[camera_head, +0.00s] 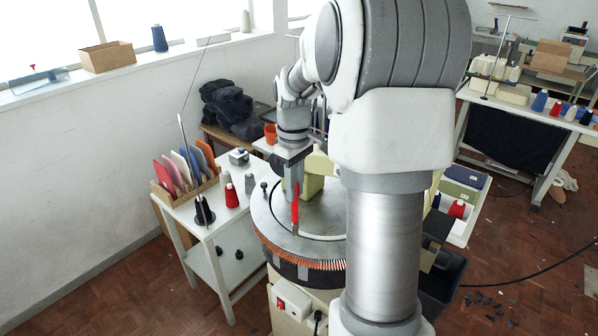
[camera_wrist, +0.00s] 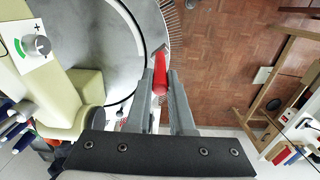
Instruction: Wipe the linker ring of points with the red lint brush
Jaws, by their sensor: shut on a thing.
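The red lint brush (camera_head: 295,208) is upright between the fingers of my gripper (camera_head: 292,186) in the head view. It also shows in the wrist view (camera_wrist: 160,74), pinched between the two grey fingers of my gripper (camera_wrist: 162,88). The linker ring (camera_head: 262,222) is a round grey plate with a row of copper-coloured points (camera_head: 300,262) along its near rim. In the wrist view, points (camera_wrist: 170,18) show at the ring's edge near the brush. The brush is over the ring's rim area; I cannot tell if it touches the points. My arm hides the ring's right side.
A cream machine body (camera_wrist: 62,104) rises inside the ring. A dark bin (camera_head: 440,284) stands at right. Floor is open at lower left.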

